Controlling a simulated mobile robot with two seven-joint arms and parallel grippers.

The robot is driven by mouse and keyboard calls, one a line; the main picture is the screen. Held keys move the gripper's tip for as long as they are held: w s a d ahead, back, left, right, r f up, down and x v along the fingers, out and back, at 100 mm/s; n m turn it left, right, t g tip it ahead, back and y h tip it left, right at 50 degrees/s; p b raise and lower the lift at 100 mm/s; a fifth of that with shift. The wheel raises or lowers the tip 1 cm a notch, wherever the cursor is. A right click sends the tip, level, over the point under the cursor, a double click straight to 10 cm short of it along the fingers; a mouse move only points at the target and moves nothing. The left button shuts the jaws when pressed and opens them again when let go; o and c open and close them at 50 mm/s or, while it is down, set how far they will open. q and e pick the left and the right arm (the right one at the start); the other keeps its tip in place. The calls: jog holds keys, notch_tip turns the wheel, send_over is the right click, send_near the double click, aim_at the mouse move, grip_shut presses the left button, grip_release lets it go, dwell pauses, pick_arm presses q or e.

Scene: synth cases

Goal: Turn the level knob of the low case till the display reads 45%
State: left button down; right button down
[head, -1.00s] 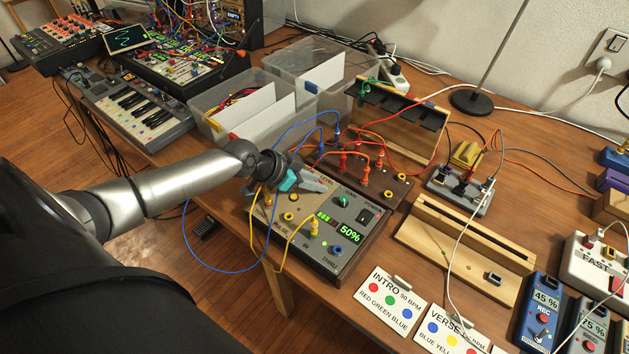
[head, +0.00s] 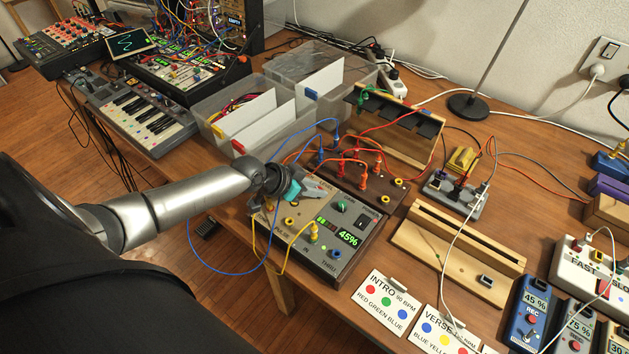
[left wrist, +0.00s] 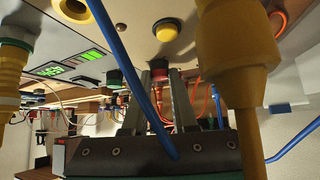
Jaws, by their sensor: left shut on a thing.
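The low case (head: 290,238) stands near the table's front edge, with a beige and grey top. Its display (head: 348,239) reads 45% in green digits, and the display also shows in the left wrist view (left wrist: 52,71). My left gripper (head: 326,190) reaches in over the case's back part, with its fingers shut. In the left wrist view the fingers (left wrist: 160,84) are closed around a small red knob (left wrist: 157,96), seemingly the level knob. In the head view the gripper hides that knob. A green knob (head: 343,206) sits beside it. My right gripper is not in view.
A yellow cable (head: 256,245) and a blue cable (head: 191,245) loop near my left arm. Behind the case is a brown patch box (head: 399,197) with red and orange plugs. A wooden stand (head: 420,245) and the INTRO card (head: 383,305) lie to the right.

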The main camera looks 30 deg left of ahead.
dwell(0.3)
pick_arm(q)
jog(key=c, duration=0.7)
grip_release()
jog(key=p+v, duration=0.5)
jog(key=v, duration=1)
jog(key=shift+s+p, duration=0.15)
jog(key=shift+p, duration=0.2)
jog(key=shift+r, duration=0.1)
jog(key=shift+d, duration=0.1)
